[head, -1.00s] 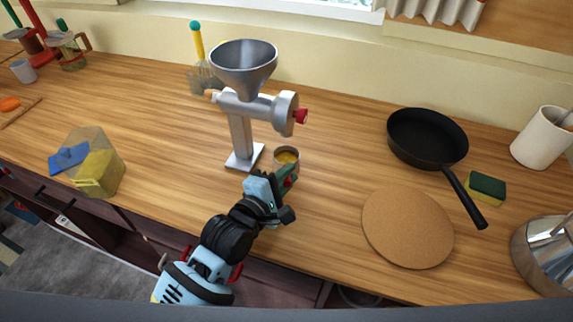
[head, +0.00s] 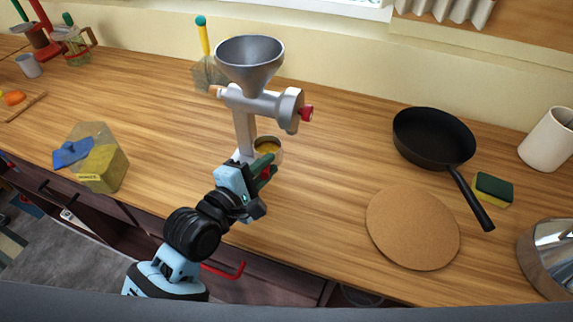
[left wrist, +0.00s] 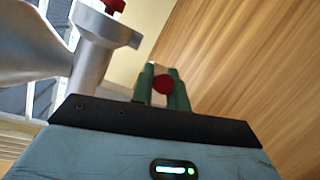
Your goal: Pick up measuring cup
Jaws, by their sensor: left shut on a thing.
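The measuring cup (head: 268,147) is a small round metal cup with a yellowish inside, just right of the grinder's post in the head view. My left gripper (head: 266,167) has its green fingers shut on the near side of the cup. The fingers hide part of the cup, and I cannot tell whether it is clear of the counter. In the left wrist view my left gripper (left wrist: 163,84) shows both fingers close together with a round red piece between them; the cup itself is hardly visible there. My right gripper is not in view.
The grey grinder (head: 245,115) with its funnel stands right beside the cup. A black pan (head: 433,137), a round cork mat (head: 412,228) and a sponge (head: 493,187) lie to the right. A yellow-and-blue container (head: 101,165) stands left. The counter between grinder and pan is clear.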

